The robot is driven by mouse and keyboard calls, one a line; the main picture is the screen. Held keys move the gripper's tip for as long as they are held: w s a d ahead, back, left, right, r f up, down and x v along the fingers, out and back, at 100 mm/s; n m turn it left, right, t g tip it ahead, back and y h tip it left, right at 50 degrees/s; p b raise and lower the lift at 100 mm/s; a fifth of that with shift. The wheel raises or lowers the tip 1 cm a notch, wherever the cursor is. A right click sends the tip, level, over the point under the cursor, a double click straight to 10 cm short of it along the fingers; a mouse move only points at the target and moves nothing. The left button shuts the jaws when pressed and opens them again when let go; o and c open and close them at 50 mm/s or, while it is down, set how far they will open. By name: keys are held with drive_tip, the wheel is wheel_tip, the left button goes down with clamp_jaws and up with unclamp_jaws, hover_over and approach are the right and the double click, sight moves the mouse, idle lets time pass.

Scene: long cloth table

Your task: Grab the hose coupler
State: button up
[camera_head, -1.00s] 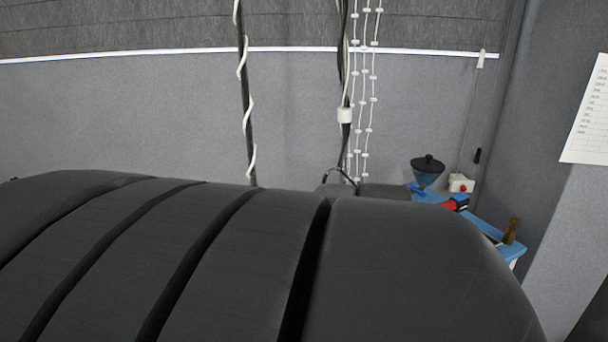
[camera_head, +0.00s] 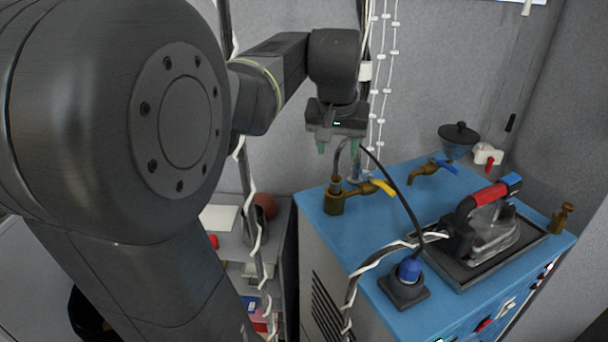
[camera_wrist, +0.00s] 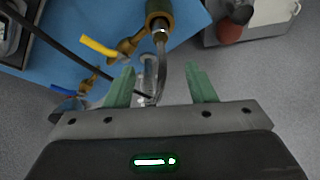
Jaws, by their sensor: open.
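A brass cylindrical fitting with a grey curved tube rising from it, which looks like the hose coupler (camera_head: 334,200), stands at the left rear corner of the blue-topped cabinet. In the wrist view the coupler (camera_wrist: 158,12) is at the top middle, and its tube runs down between my fingers. My gripper (camera_head: 338,148) is open, above the coupler, with green fingertips pointing down. In the wrist view my gripper (camera_wrist: 162,86) has its fingers spread apart on either side of the tube. Whether the fingers touch the tube I cannot tell.
The blue cabinet top (camera_head: 400,180) also carries a yellow-handled tap (camera_head: 378,188), a blue-handled tap (camera_head: 432,170), an iron (camera_head: 485,225) on a dark tray, a plug (camera_head: 407,280) and a brass piece (camera_head: 563,217). A black cable arcs close to my gripper.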

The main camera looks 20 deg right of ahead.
hover_over(336, 175)
drive_tip(key=s, duration=0.1)
drive_tip(key=f, duration=0.4)
drive_tip(key=shift+s+a+f, duration=0.1)
drive_tip(key=shift+a, duration=0.3)
drive_tip(key=shift+s+a+p+x, duration=0.15)
drive_tip(key=shift+p+x, duration=0.15)
drive_tip(key=shift+x, duration=1.15)
drive_tip(key=shift+s+a+p+x, duration=0.15)
drive_tip(key=shift+p+x, duration=0.15)
drive_tip(key=shift+x, duration=1.15)
drive_tip(key=shift+f, duration=0.15)
clamp_jaws()
